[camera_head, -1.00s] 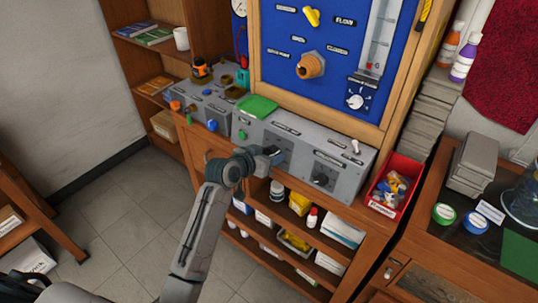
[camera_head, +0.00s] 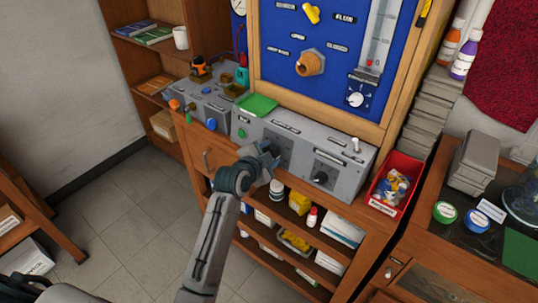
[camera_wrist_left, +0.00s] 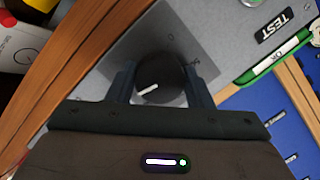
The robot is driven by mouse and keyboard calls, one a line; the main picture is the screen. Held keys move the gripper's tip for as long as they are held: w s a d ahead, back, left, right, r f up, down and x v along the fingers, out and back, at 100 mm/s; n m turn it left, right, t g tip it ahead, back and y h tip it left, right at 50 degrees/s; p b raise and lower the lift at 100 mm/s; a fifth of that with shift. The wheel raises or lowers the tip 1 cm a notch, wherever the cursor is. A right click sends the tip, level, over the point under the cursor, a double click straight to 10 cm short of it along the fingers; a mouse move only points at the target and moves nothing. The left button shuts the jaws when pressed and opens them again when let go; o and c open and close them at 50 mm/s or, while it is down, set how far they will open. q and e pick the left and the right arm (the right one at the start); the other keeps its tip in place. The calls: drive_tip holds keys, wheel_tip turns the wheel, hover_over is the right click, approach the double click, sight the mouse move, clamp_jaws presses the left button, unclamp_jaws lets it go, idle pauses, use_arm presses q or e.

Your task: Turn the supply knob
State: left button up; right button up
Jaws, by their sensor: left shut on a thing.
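My left gripper (camera_head: 270,151) is at the front of the long grey panel box (camera_head: 345,182), at its left-hand black knob. In the left wrist view, the black knob (camera_wrist_left: 159,78) with a white pointer line sits between the two fingers (camera_wrist_left: 160,92), and they are shut on it. The pointer line slants in that view. In the head view, the gripper hides most of this knob, and its label is too small to read. A second black knob (camera_head: 320,177) stands free to the right on the same panel. My right gripper is not in view.
A white toggle switch (camera_head: 356,145) and a green tray (camera_head: 257,105) are on the panel box. A smaller grey box (camera_head: 203,106) stands to the left. A red bin (camera_head: 391,205) of small parts is at the right. Shelves with bottles lie below.

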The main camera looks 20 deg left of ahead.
use_arm(q)
drive_tip(key=shift+f+m+y+b, duration=0.15)
drive_tip(key=shift+m+y+b, duration=0.15)
drive_tip(key=shift+m, duration=1.1)
drive_tip(key=o, duration=1)
drive_tip(key=shift+t, duration=0.3)
drive_tip(key=shift+s, duration=0.1)
drive_tip(key=b+v, duration=0.2)
drive_tip(key=v, duration=0.8)
drive_tip(key=shift+s+a+r, duration=0.1)
drive_tip(key=shift+s+r, duration=0.1)
drive_tip(key=shift+s, duration=0.15)
